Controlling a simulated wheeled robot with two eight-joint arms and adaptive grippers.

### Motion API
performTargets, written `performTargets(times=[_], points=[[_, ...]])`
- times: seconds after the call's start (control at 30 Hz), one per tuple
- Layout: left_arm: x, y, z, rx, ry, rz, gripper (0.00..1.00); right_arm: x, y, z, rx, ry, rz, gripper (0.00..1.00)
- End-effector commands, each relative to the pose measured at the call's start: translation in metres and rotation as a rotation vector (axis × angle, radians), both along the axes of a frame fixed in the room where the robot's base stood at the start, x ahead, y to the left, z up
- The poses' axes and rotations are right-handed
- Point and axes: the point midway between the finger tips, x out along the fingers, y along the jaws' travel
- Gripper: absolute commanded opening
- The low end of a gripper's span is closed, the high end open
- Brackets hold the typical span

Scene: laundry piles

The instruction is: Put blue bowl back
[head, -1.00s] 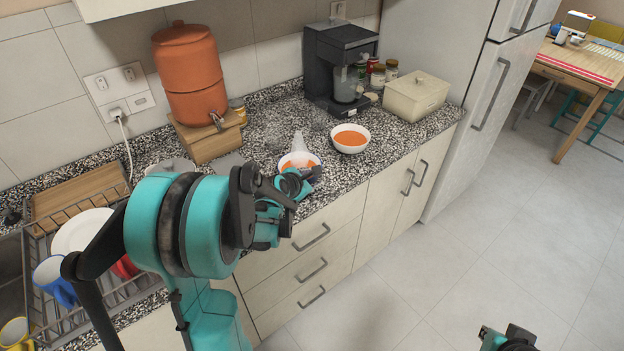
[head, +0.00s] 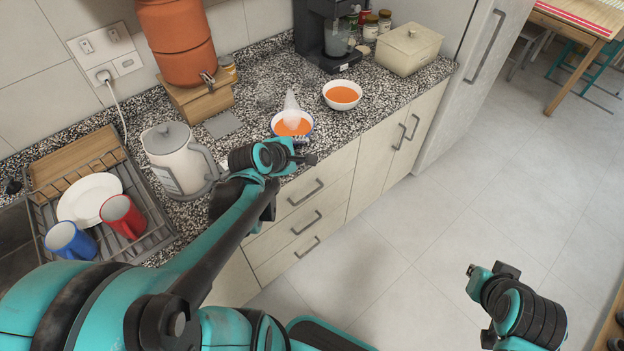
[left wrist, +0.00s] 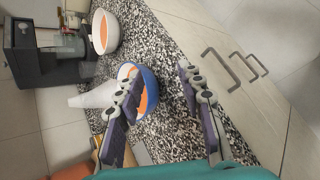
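The blue bowl (head: 291,123), with orange soup in it, stands on the granite counter near its front edge. Its blue outside shows in the left wrist view (left wrist: 149,88). My left gripper (head: 308,152) is at the counter edge, just in front of the bowl. In the left wrist view my left gripper (left wrist: 160,80) is open and empty, with one finger overlapping the bowl in the picture and the other beside it. Contact cannot be told. My right gripper (head: 490,272) is over the floor at the right; its fingers are unclear.
A white bowl of orange soup (head: 342,95) stands to the right. A kettle (head: 175,160) and a dish rack (head: 160,237) with mugs and a plate are at the left. A coffee machine (head: 321,30) and a cream box (head: 409,50) stand behind.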

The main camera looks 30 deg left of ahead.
Motion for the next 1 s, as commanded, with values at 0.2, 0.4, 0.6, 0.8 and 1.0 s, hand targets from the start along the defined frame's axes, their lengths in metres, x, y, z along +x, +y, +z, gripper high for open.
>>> performTargets(times=[0.2,0.4,0.6,0.8,1.0], points=[[-0.064,-0.084,0.009,0.741,0.103,-0.765,0.38,0.000,0.000,0.000,0.000,0.000,0.000,0.00],[-0.114,-0.111,0.010,1.232,0.132,-1.304,0.38,0.000,0.000,0.000,0.000,0.000,0.000,0.00],[-0.131,-0.116,0.010,1.409,0.136,-1.503,0.38,0.000,0.000,0.000,0.000,0.000,0.000,0.00],[-0.131,-0.116,0.010,1.415,0.137,-1.510,0.38,0.000,0.000,0.000,0.000,0.000,0.000,0.00],[-0.131,-0.116,0.010,1.414,0.136,-1.507,0.38,0.000,0.000,0.000,0.000,0.000,0.000,0.00]])
